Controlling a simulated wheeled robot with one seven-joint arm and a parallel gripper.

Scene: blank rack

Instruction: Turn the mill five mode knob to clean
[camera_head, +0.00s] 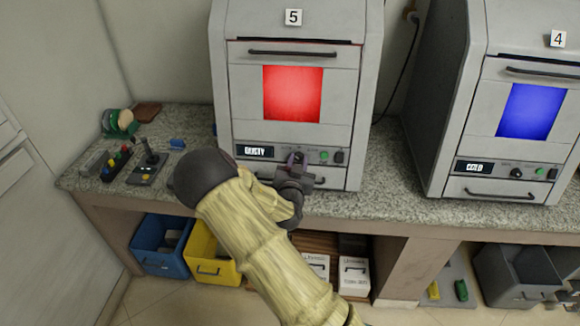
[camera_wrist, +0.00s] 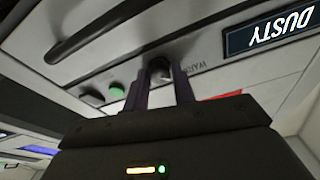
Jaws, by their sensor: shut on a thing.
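Mill five (camera_head: 345,100) stands on the counter with a "5" label on top and a lit red window. Its small display (camera_head: 255,151) reads "DUSTY", and the display also shows in the wrist view (camera_wrist: 268,33). My gripper (camera_head: 293,162) is at the front panel, just right of the display. In the wrist view, its two fingers (camera_wrist: 159,84) are shut on the dark mode knob (camera_wrist: 160,68), one on each side. The knob's pointer is mostly hidden between the fingers. Part of a printed label beside the knob reads like "WARM".
A green button (camera_head: 324,155) and a dark switch (camera_head: 338,157) sit right of the knob. A handle (camera_head: 300,181) runs below the panel. Mill four (camera_head: 450,90), with a blue window, stands to the right. A joystick box (camera_head: 148,167) and blocks lie left.

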